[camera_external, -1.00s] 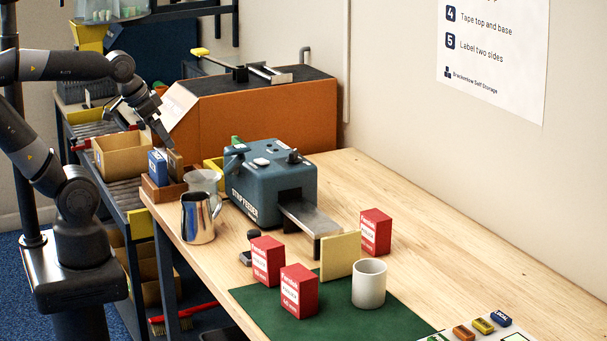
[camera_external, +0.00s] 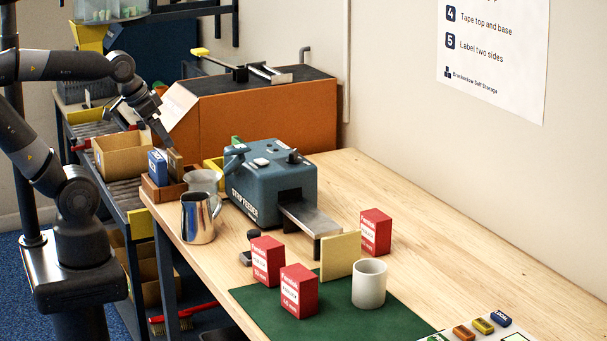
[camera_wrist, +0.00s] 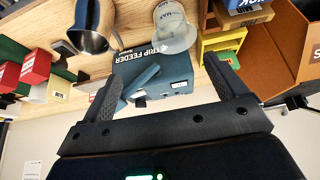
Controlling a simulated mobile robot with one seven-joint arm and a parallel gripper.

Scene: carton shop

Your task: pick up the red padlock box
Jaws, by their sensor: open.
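Three red boxes with white labels stand on the workbench. One red box (camera_external: 266,261) is at the left, another (camera_external: 299,292) is in front on the green mat (camera_external: 258,300), and a third (camera_external: 375,232) is farther back at the right. The labels look alike and I cannot tell their lines apart surely. Red boxes (camera_wrist: 35,66) also show at the left edge of the wrist view. My gripper (camera_external: 161,139) is far from them, above the left end of the bench. Its two fingers (camera_wrist: 165,70) are apart with nothing between them, pointing toward the blue strip feeder (camera_wrist: 150,72).
The strip feeder (camera_external: 268,185), a steel pitcher (camera_external: 199,220) and a clear measuring cup (camera_external: 203,181) stand between my gripper and the red boxes. A cream block (camera_external: 340,255) and a white mug (camera_external: 369,284) stand close to the boxes. The bench's right rear is clear.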

